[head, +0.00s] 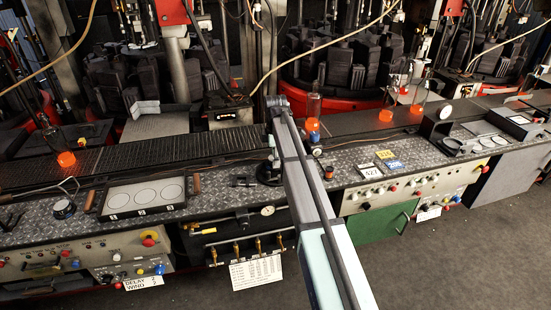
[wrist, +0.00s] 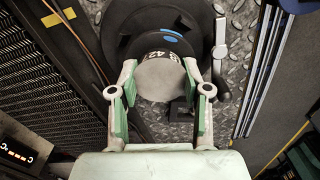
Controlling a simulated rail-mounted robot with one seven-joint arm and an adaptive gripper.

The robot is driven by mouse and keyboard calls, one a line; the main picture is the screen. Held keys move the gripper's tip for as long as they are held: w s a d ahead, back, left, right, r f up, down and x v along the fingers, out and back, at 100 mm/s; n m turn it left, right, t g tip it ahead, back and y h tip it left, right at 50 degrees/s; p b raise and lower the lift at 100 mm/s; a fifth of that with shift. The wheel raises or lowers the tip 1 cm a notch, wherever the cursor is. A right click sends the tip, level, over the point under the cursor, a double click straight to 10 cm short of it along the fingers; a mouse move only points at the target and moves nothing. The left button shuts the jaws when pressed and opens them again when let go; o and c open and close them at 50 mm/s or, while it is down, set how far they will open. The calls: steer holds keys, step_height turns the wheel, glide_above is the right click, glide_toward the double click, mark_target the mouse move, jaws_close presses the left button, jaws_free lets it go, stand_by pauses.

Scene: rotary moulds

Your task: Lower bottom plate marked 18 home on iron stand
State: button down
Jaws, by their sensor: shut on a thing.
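In the wrist view my gripper (wrist: 161,74) is shut on a round grey-topped piece (wrist: 162,82), with one finger on each side. A white label on its far side reads roughly "B 42"; its end is cut off, and I see no 18. A black round stand (wrist: 118,35) lies behind and under the piece, with a blue mark on it. I cannot tell whether the piece touches the stand. In the head view the black stand (head: 268,174) is on the checker-plate bench beside my arm. My fingers and the held piece are not clear there.
A tray with three pale circles (head: 143,195) lies left on the bench. Number tags, including a "427" tag (head: 371,172), lie right. A glass bottle (head: 314,104) stands behind them. A dark grille (wrist: 50,70) runs along the left in the wrist view.

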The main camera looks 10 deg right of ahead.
steer(key=shift+f, duration=0.7)
stand_by(0.5)
steer(key=shift+c, duration=2.2)
jaws_free()
steer(key=shift+r, duration=0.1)
step_height(320, 180, up, 12)
step_height(320, 180, up, 7)
steer(key=p, duration=0.4)
